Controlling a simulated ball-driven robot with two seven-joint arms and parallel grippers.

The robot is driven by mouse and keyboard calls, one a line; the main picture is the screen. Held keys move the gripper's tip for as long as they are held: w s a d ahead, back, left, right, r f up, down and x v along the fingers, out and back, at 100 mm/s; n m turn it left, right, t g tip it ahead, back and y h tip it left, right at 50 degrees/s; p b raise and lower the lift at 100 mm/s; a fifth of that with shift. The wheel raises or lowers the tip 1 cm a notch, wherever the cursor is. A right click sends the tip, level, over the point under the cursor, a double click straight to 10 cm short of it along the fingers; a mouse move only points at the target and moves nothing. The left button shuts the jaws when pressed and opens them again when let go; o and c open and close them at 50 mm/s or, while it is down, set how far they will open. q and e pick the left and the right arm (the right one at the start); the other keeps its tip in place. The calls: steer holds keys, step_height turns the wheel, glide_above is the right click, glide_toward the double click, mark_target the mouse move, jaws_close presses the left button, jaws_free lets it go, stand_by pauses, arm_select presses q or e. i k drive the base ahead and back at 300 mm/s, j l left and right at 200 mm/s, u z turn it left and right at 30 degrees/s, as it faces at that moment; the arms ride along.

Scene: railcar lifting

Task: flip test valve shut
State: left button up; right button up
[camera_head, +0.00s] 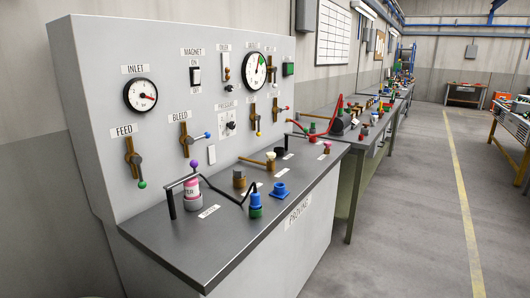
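A grey upright panel (90,90) carries several brass lever valves. The one under the FEED label has a green-knobbed lever (142,184) pointing down. The one under BLEED has a blue-knobbed lever (207,135) pointing right. Farther right, a yellow-knobbed lever (259,133) points down and a red-knobbed lever (285,108) points right. Smaller brass fittings (271,70) sit higher up. The labels over the farther valves are too small to read, so I cannot tell which valve is the test valve. Neither of my grippers is in view.
Dial gauges (140,95) are on the panel. The bench top (190,250) below holds a pink cylinder (192,188), a blue-topped fitting (255,204), a blue flanged part (280,190) and a black bent bar. More benches (365,150) run back; open floor (410,230) lies right.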

mark_target(257, 118)
steer(key=i+j, duration=0.55)
steer(key=i+l+z, duration=0.1)
steer(key=i+l, duration=0.95)
steer(key=l, duration=0.25)
steer(key=i+l, duration=1.1)
steer(key=l+z, duration=0.05)
steer(key=l, duration=0.05)
